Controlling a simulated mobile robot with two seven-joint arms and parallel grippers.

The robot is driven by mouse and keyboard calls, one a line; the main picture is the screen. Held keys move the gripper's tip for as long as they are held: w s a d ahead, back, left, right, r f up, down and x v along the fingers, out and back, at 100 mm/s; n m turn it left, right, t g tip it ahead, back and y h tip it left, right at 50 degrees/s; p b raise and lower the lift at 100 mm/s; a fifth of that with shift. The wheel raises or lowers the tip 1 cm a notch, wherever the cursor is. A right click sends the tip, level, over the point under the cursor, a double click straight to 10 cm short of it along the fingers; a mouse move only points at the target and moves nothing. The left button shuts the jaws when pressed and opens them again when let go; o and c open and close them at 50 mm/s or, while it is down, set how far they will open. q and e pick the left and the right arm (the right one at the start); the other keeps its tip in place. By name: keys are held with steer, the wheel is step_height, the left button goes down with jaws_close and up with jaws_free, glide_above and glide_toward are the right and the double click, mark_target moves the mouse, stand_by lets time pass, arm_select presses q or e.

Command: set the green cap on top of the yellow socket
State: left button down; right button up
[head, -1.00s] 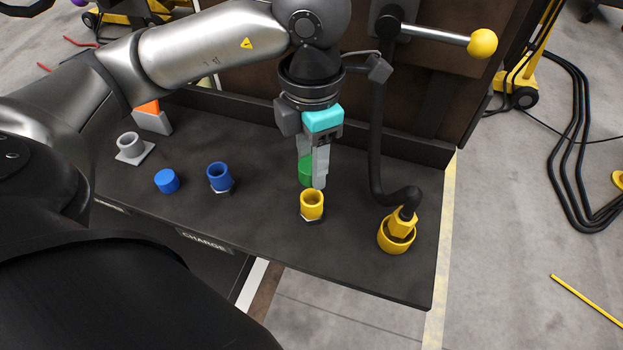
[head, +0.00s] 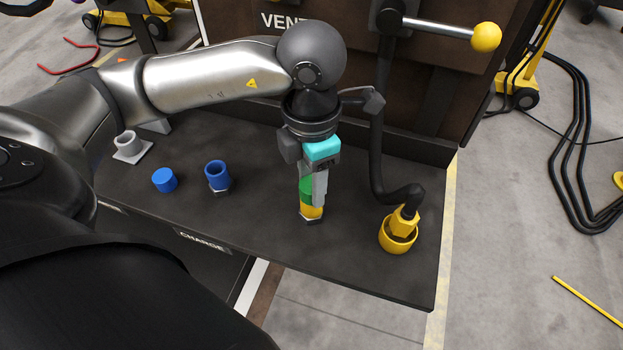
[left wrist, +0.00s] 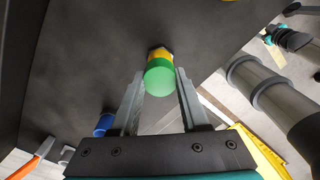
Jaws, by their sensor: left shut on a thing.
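The green cap (head: 305,187) is between the fingers of my left gripper (head: 313,198), which is shut on it. The yellow socket (head: 311,213) stands upright on the dark bench directly below the cap, its upper part hidden by the cap and a finger. The cap is in line with the socket and looks at or very near its top; I cannot tell whether it is seated. In the left wrist view the green cap (left wrist: 160,78) covers most of the yellow socket (left wrist: 158,53). My right gripper is not in view.
A blue socket (head: 217,175), a blue cap (head: 164,180) and a grey socket (head: 127,146) stand to the left on the bench (head: 270,220). A yellow cup with a hose fitting (head: 398,237) stands to the right. A dark panel with a yellow-knobbed lever (head: 485,37) rises behind.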

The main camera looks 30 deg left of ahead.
arm_select(q)
steer(key=shift+f, duration=0.15)
steer(key=shift+c, duration=2)
jaws_free()
steer(key=shift+r+p, duration=0.55)
steer(key=shift+p, duration=0.05)
step_height(320, 180, up, 12)
steer(key=p, duration=0.1)
